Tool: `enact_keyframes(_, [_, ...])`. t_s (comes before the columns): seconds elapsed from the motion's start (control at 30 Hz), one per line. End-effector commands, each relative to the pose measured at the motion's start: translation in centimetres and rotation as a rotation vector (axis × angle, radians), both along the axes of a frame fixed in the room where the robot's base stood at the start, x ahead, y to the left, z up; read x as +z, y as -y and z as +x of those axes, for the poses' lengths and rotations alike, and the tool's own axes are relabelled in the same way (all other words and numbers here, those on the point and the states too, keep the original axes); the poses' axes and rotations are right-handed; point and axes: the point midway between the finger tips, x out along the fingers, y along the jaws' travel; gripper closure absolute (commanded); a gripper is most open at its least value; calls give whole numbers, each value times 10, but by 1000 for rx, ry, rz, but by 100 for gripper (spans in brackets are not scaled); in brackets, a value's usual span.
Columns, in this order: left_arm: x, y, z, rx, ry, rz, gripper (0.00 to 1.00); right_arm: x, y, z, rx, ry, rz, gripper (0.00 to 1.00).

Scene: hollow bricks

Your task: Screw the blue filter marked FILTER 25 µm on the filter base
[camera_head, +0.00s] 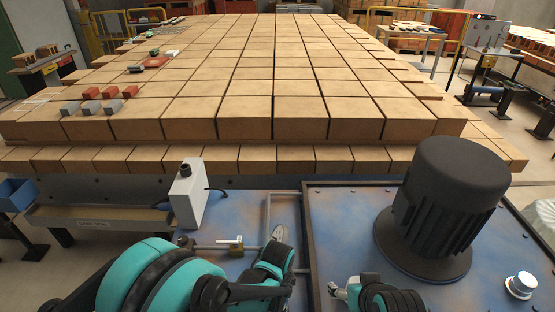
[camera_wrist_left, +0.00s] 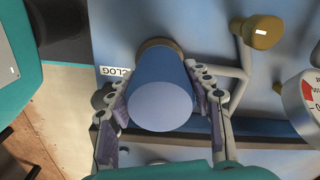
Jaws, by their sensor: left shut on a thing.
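The blue filter (camera_wrist_left: 162,100) is a plain blue cylinder in the left wrist view, with its round near end facing the camera. No FILTER 25 µm marking shows on the visible side. My left gripper (camera_wrist_left: 165,108) has its two grey fingers on either side of the filter, shut on it. A brown-brass ring (camera_wrist_left: 160,43), likely the filter base, shows at the filter's far end. I cannot tell whether they touch or are threaded. In the head view my left gripper (camera_head: 279,234) points at the blue panel and the filter is hidden. My right gripper (camera_head: 334,291) is at the bottom; its opening is unclear.
A brass knob (camera_wrist_left: 262,32), a bent grey pipe (camera_wrist_left: 243,60) and a gauge (camera_wrist_left: 308,95) are close right of the filter. A partly covered CLOG label (camera_wrist_left: 115,72) is left. In the head view, a black motor (camera_head: 440,215) stands right and a grey box (camera_head: 188,195) left.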

Motion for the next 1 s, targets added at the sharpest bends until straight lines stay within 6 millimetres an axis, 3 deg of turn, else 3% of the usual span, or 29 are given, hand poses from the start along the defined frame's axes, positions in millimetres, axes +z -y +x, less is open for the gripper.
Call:
enact_keyframes(0.17, [0,0,0,-10,-1,0,84,0,0,0,0,0,0,27])
enact_keyframes(0.4, [0,0,0,-232,-1,0,84,0,0,0,0,0,0,27])
enact_keyframes(0.63, [0,0,0,-248,-1,0,84,0,0,0,0,0,0,27])
enact_keyframes(0.67, [0,0,0,-248,-1,0,42,0,0,0,0,0,0,27])
enact_keyframes(0.73, [0,0,0,-247,-1,0,25,0,0,0,0,0,0,27])
enact_keyframes(1.0, [0,0,0,-246,0,0,25,0,0,0,0,0,0,27])
